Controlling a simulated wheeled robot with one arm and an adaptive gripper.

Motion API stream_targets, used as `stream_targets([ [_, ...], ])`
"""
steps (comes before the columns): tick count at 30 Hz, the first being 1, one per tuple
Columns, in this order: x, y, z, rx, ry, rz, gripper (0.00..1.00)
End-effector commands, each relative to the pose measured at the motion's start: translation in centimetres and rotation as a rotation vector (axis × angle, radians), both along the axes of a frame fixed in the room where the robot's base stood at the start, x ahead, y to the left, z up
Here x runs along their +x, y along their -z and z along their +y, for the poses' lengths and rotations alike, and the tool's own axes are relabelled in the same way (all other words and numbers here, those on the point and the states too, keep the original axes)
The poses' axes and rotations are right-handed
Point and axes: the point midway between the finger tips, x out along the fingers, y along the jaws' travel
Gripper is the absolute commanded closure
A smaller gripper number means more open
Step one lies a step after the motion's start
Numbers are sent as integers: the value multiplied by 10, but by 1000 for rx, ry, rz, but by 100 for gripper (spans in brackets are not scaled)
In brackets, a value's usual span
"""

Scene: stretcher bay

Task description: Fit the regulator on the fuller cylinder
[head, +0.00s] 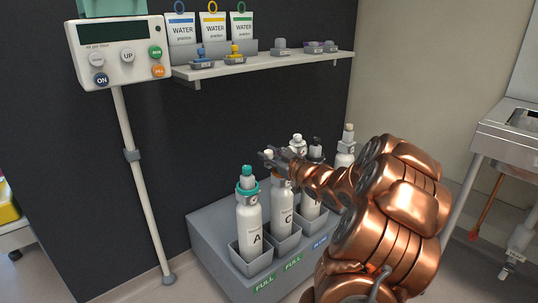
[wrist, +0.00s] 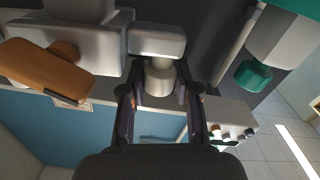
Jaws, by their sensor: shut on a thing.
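Several white cylinders stand in a grey rack. Cylinder A (head: 251,225) at the front left has a teal cap and teal collar. My gripper (head: 270,157) is at the top of cylinder C, reaching in from the right. In the wrist view, the fingers (wrist: 161,100) are shut on a pale round part (wrist: 159,77) beneath a grey block. I cannot tell whether this part is the regulator or the top of cylinder C. A teal cap (wrist: 253,75) shows to the right.
The rack (head: 208,232) has green FULL labels under A and C and a blue label further right. More cylinders (head: 347,140) stand behind my arm. A pole-mounted panel (head: 118,50) is at left. A shelf (head: 255,66) holds water bags. A metal sink (head: 510,130) is at right.

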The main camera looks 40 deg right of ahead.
Motion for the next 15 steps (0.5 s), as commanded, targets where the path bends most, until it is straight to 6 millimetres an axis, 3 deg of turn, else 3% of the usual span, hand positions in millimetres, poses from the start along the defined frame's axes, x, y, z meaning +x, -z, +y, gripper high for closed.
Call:
stream_targets([
  [15, 0, 6, 0, -1, 0, -1, 100],
])
